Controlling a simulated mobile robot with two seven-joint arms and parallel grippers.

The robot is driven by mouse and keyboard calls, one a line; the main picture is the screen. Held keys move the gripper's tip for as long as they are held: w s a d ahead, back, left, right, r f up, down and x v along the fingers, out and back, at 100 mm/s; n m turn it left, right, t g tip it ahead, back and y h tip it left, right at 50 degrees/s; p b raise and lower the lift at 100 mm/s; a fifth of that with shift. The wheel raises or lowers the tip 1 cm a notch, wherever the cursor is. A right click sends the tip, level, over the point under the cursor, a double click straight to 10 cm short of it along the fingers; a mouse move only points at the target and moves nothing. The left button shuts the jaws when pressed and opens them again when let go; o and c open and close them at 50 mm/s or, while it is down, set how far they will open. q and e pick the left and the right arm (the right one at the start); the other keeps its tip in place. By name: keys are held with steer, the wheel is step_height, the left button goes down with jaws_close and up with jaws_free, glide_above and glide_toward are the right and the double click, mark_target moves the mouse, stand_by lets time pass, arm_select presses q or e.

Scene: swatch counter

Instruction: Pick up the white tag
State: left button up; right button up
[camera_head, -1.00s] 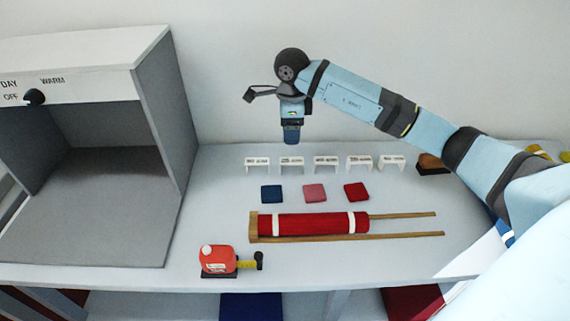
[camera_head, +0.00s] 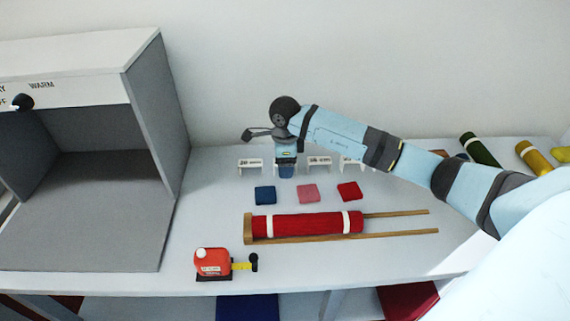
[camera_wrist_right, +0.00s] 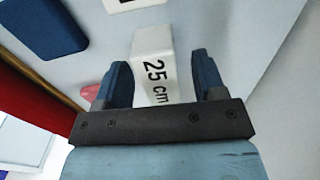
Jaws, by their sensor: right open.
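Several white tags stand in a row at the back of the counter in the head view, among them one at the left end (camera_head: 250,164) and another right of my gripper (camera_head: 319,161). My right gripper (camera_head: 287,172) is lowered over the second tag from the left and mostly hides it. In the right wrist view, a white tag (camera_wrist_right: 153,62) marked "25 cm" lies between the open blue fingers (camera_wrist_right: 160,80), which flank it without visibly gripping. Part of another white tag (camera_wrist_right: 130,4) shows at the top edge. My left gripper is not in view.
Blue (camera_head: 265,195), pink (camera_head: 308,193) and red (camera_head: 349,191) swatches lie in front of the tags. A red roll (camera_head: 300,223) rests on a wooden rack, with a red tape measure (camera_head: 212,262) near the front edge. A grey booth (camera_head: 150,130) stands at left.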

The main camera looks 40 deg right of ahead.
steer(key=c, duration=1)
steer(key=shift+r, duration=0.1)
